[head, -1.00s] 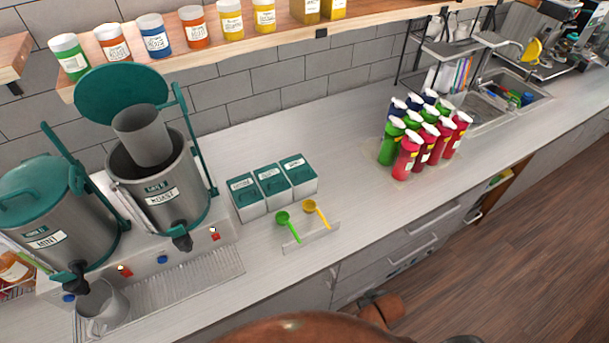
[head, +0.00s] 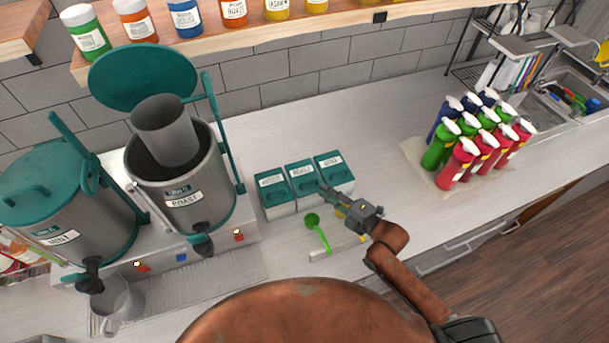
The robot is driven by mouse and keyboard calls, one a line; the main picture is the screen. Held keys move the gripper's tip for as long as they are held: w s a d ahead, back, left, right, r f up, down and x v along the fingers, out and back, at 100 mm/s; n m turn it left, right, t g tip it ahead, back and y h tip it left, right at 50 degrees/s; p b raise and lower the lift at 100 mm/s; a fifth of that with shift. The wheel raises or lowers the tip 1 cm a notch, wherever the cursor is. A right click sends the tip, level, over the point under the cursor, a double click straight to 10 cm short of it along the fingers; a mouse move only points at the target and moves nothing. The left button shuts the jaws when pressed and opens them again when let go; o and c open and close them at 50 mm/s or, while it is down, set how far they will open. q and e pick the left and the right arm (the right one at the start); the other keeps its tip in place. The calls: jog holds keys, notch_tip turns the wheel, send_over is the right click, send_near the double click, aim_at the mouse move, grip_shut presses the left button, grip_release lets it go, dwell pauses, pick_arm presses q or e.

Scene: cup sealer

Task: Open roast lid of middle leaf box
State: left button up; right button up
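The middle leaf box (head: 308,201) stands in a row of three grey boxes on the counter. Its teal lid (head: 301,178) has a white label and lies shut. The left box (head: 282,209) and the right box (head: 345,187) also have their teal lids down. My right gripper (head: 323,189) reaches in from the lower right, its fingertips at the front edge of the middle lid. Whether they touch it, and how far apart they are, I cannot tell. My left gripper is not in view.
A green scoop (head: 314,226) lies in front of the boxes; a yellow one is mostly hidden by my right gripper. The roast dispenser (head: 187,192) stands left, its lid up with a grey cup in its top. Several bottles (head: 470,150) stand right. The counter behind the boxes is clear.

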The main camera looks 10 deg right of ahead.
aim_at(309, 180)
jog(key=x, duration=0.1)
jog(key=p+x, duration=0.1)
jog(key=x, duration=0.2)
jog(key=shift+a+r, duration=0.25)
jog(key=shift+r, duration=0.1)
jog(key=p+x, duration=0.1)
jog(key=x, duration=0.1)
jog(key=shift+w+a+f, duration=0.15)
jog(key=shift+w+a, duration=0.1)
jog(key=shift+w+a+f, duration=0.25)
jog(key=shift+w+a, duration=0.1)
jog(key=shift+w, duration=0.15)
jog(key=shift+s+d, duration=0.1)
grip_shut()
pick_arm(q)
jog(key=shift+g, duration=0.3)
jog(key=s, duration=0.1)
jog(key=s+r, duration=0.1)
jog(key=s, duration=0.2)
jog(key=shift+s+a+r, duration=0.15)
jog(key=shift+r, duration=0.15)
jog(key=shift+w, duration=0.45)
